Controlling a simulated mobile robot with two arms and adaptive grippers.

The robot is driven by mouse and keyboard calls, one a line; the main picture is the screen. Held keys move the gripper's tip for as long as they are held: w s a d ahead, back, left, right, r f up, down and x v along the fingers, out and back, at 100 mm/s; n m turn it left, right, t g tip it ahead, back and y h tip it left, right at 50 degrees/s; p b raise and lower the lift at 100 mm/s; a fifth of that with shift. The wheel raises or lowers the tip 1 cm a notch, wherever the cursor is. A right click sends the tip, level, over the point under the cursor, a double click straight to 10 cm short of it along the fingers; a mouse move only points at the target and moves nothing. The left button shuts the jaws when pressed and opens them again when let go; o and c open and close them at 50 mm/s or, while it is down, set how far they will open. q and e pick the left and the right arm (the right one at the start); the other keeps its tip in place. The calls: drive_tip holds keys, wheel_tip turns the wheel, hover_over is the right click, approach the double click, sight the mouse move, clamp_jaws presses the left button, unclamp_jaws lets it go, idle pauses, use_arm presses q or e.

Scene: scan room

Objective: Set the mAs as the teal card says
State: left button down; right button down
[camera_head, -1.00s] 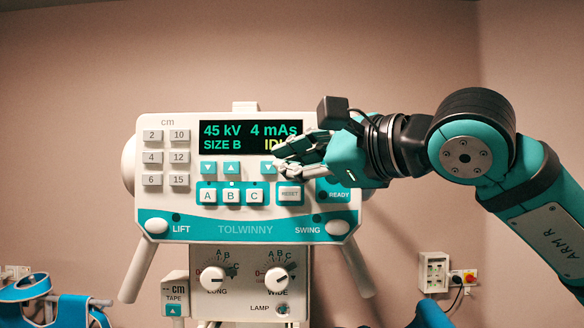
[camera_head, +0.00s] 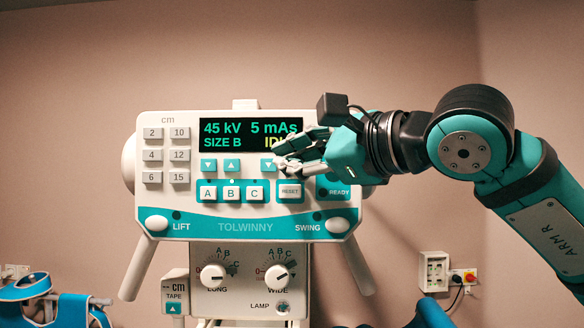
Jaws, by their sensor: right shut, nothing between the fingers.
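The control panel (camera_head: 245,222) faces me, with a dark display (camera_head: 223,128) that reads 45 kV, 5 mAs and SIZE B. The status word below the mAs value is partly covered by my fingers; "ID" shows. A down-arrow button (camera_head: 268,165) under the mAs side is visible; the spot to its right is hidden behind my right gripper. My right gripper (camera_head: 277,158) is shut and empty, its fingertips at the panel face just right of that button. I cannot tell whether they touch it. No teal card and no left gripper are in view.
Left are the kV arrow buttons (camera_head: 231,165) and cm keys (camera_head: 152,156). Below the fingers are RESET (camera_head: 290,191) and READY (camera_head: 338,192). LONG (camera_head: 213,277) and WIDE (camera_head: 277,276) knobs sit lower. A wall socket (camera_head: 433,272) is at right.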

drive_tip(key=shift+s+b, duration=0.3)
drive_tip(key=shift+s, duration=0.3)
drive_tip(key=s+b, duration=0.2)
drive_tip(key=s, duration=0.3)
drive_tip(key=shift+b, duration=0.35)
idle(1.5)
